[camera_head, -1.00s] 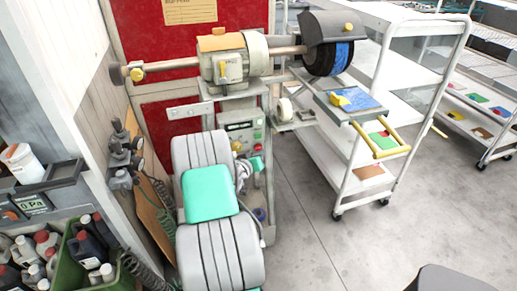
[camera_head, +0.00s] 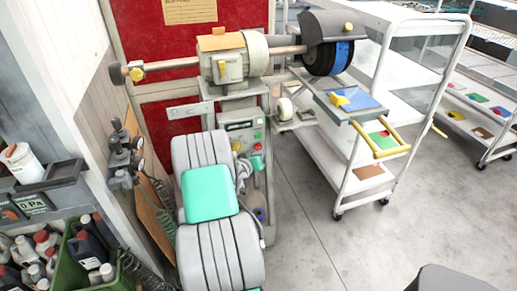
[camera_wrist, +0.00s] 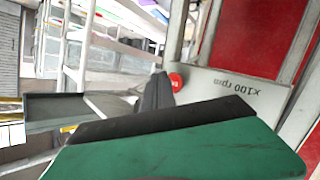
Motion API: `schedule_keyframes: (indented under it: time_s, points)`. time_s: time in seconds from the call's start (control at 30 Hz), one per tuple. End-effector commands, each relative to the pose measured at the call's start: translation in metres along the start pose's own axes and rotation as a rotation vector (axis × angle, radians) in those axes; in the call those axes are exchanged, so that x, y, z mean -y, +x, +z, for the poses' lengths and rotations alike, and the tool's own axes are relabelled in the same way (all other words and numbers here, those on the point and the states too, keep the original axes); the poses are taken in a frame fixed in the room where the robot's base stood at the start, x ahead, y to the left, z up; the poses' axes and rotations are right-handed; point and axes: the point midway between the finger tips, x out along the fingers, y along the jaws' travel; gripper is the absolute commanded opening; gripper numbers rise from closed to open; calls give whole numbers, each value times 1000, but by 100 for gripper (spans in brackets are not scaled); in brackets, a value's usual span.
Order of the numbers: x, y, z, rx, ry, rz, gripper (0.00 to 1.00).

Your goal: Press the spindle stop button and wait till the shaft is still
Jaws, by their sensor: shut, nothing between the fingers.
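The spindle machine's grey control panel (camera_head: 238,128) stands behind my arm in the head view, with a display, a green button (camera_head: 257,135) and a red button (camera_head: 257,147). The wrist view shows a red button (camera_wrist: 175,82) beside the "x100 rpm" lettering. My gripper (camera_wrist: 157,88) is shut and empty, its dark fingertips close beside that red button. I cannot tell whether they touch it. In the head view my gripper is mostly hidden behind my arm. The shaft (camera_head: 287,50) runs level from the motor housing (camera_head: 222,68) to the dark brush wheel (camera_head: 321,59) with a blue band.
A blue-topped tray (camera_head: 362,104) with a yellow handle stands right of the machine, before a white shelf cart (camera_head: 338,168). Bottles in a green crate (camera_head: 66,266) are at the lower left. A wooden board leans against the left wall.

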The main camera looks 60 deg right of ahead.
Motion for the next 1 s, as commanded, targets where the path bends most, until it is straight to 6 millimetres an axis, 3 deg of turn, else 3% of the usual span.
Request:
schedule_keyframes:
  time_s: [1.0]
  points:
    - [7,10,-6,0,0,0,0]
